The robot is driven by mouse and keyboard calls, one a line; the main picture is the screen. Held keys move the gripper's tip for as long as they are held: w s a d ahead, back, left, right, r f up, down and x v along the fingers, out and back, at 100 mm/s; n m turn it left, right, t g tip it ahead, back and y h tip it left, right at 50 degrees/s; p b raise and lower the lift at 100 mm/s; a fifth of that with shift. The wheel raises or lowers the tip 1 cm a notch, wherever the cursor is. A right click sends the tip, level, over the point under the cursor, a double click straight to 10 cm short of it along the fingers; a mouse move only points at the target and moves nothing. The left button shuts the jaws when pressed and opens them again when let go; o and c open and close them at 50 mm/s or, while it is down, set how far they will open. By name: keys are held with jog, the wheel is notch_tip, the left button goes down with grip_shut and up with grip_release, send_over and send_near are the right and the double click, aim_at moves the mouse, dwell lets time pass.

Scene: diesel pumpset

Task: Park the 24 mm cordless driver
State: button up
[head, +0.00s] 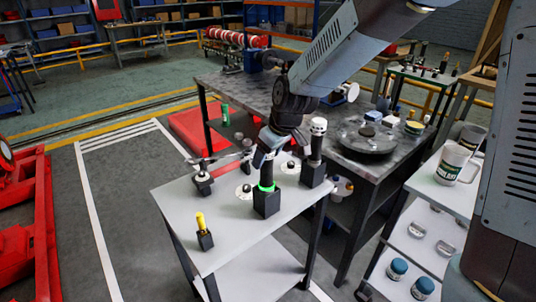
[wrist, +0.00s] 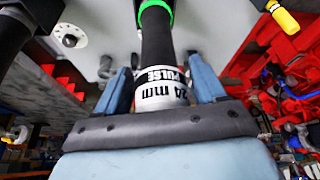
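The 24 mm cordless driver (wrist: 163,88) is upright between the fingers of my gripper (wrist: 160,82) in the wrist view. Its white band reads 24 mm PULSE, and its dark body runs down to a green ring (wrist: 155,8). In the head view the green ring (head: 266,186) is at the top of a black block (head: 267,204) on the white table (head: 230,240). My gripper (head: 266,158) is directly above that block. The fingers flank the white band closely; whether they press on it is unclear. The driver's lower end is hidden.
A yellow-handled tool (head: 201,221) stands in a black block at the front left. A dark, white-topped tool (head: 317,142) stands close on the right. A small dark-based fixture (head: 202,181) is at the left. A dark workbench (head: 345,165) adjoins behind. The table's front middle is clear.

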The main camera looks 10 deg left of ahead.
jog(key=shift+o, duration=1.3)
jog(key=v, duration=1.3)
jog(key=shift+r, duration=0.3)
jog(key=shift+s+d, duration=0.1)
jog(key=shift+d, duration=0.05)
jog(key=s+d+r+m+t+h, duration=0.1)
jog(key=s+d+m, duration=0.3)
jog(key=d, duration=0.6)
jog(key=s+d+r+m+t+h, duration=0.1)
jog(key=s+d+m, duration=0.3)
jog(key=d, duration=0.6)
jog(key=s+d+r+m+t+h, duration=0.1)
jog(key=s+d+r+m+h, duration=0.1)
jog(key=s+d+m, duration=0.2)
jog(key=s+d, duration=0.3)
jog(key=d, duration=0.3)
jog(key=shift+s+r, duration=0.25)
jog(key=shift+s, duration=0.05)
jog(key=shift+d, duration=0.15)
